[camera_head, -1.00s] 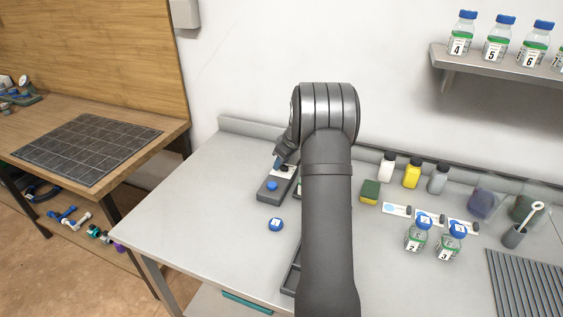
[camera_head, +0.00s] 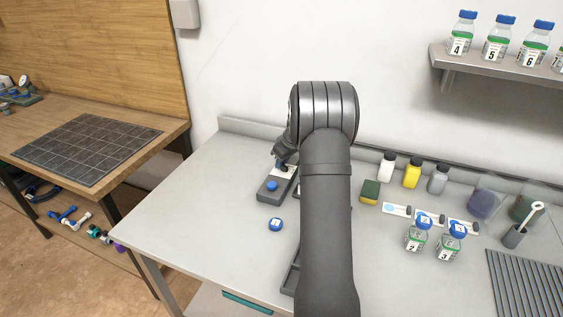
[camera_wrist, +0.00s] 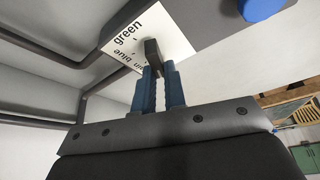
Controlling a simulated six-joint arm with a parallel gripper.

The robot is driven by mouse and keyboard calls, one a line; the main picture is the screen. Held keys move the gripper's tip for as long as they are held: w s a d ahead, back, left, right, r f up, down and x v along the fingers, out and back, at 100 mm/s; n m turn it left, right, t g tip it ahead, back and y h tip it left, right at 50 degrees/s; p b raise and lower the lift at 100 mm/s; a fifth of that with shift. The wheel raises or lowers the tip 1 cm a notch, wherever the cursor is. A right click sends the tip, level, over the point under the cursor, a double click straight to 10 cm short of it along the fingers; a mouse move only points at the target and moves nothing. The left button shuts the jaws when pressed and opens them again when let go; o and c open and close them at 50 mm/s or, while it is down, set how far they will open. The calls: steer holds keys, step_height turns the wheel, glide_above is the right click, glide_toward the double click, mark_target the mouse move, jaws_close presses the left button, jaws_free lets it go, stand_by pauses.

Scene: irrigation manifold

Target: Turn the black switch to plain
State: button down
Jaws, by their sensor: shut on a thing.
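The black switch (camera_wrist: 153,50) stands on a white label plate (camera_wrist: 178,38). In the wrist view my gripper (camera_wrist: 158,72), with blue fingers, is shut on the switch. In the head view my gripper (camera_head: 281,164) is over the far end of a dark grey box (camera_head: 267,197) with the white plate (camera_head: 289,172); the switch is too small to tell there. A blue button (camera_head: 272,186) sits on the box's near end.
A blue-capped item (camera_head: 276,224) stands in front of the box. Right of my arm are a sponge (camera_head: 370,191), small bottles (camera_head: 412,174), and labelled vials (camera_head: 418,235). The bench (camera_head: 190,215) left of the box is clear. The wall is close behind.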

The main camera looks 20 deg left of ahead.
steer(key=m, duration=0.2)
steer(key=m+t, duration=0.1)
steer(key=m, duration=0.1)
steer(key=shift+w+t+h, duration=0.1)
steer(key=shift+t+h, duration=0.2)
steer(key=shift+w+d+m+t+h, duration=0.1)
steer(key=shift+m+t+h, duration=0.2)
steer(key=shift+m, duration=0.75)
steer(key=shift+d+m+t+h, duration=0.1)
steer(key=shift+m+h, duration=0.3)
steer(key=shift+m, duration=0.65)
steer(key=c, duration=1.5)
jaws_free()
steer(key=v, duration=1.7)
steer(key=shift+a+r, duration=0.1)
steer(key=shift+r, duration=0.1)
